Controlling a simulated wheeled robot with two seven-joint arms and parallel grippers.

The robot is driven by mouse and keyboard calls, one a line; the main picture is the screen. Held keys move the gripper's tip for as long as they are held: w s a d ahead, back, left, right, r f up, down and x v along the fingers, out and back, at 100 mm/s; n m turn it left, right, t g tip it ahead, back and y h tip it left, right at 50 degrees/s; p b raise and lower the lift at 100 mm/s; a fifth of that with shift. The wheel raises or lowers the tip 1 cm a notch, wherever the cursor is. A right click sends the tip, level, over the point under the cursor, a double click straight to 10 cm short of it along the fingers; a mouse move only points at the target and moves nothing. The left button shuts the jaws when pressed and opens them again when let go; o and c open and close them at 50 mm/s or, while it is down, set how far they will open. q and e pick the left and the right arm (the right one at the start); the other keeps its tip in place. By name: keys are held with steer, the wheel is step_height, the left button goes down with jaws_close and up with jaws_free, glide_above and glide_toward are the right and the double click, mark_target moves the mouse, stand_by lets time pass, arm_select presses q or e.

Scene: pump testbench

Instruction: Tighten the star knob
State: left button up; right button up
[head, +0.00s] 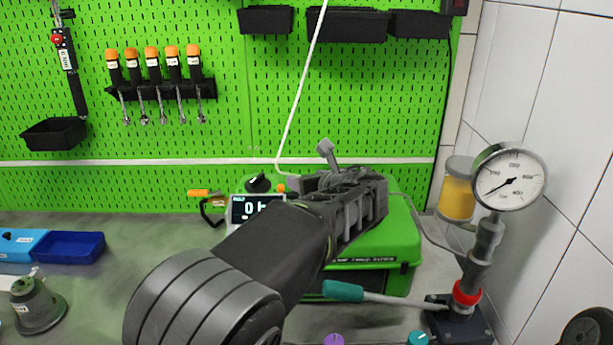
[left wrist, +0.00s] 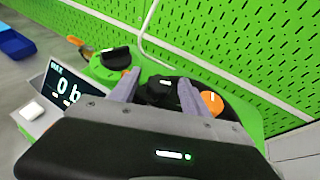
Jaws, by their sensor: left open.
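My left gripper (head: 326,160) reaches over the green pump unit (head: 380,272) from the front left, and its body hides much of the unit's top. In the left wrist view its two grey fingers (left wrist: 157,88) are open, one on each side of a black knob (left wrist: 162,92) with a white mark. I cannot tell whether they touch it. Another black knob (left wrist: 116,58) stands to the left, and an orange knob (left wrist: 211,102) is just right of the right finger. I cannot tell for sure which is the star knob. My right gripper is not in view.
A display (head: 257,208) stands left of the pump unit. A pressure gauge (head: 510,180) rises at the right, with a teal-handled lever (head: 345,291) in front. A white hose (head: 299,95) hangs before the green pegboard (head: 255,75). Blue bins (head: 70,246) lie at the left.

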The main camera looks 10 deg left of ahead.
arm_select(q)
steer(key=shift+w+a+f, duration=0.2)
steer(key=shift+w+a, duration=0.15)
steer(key=shift+w, duration=0.1)
jaws_close()
stand_by(0.4)
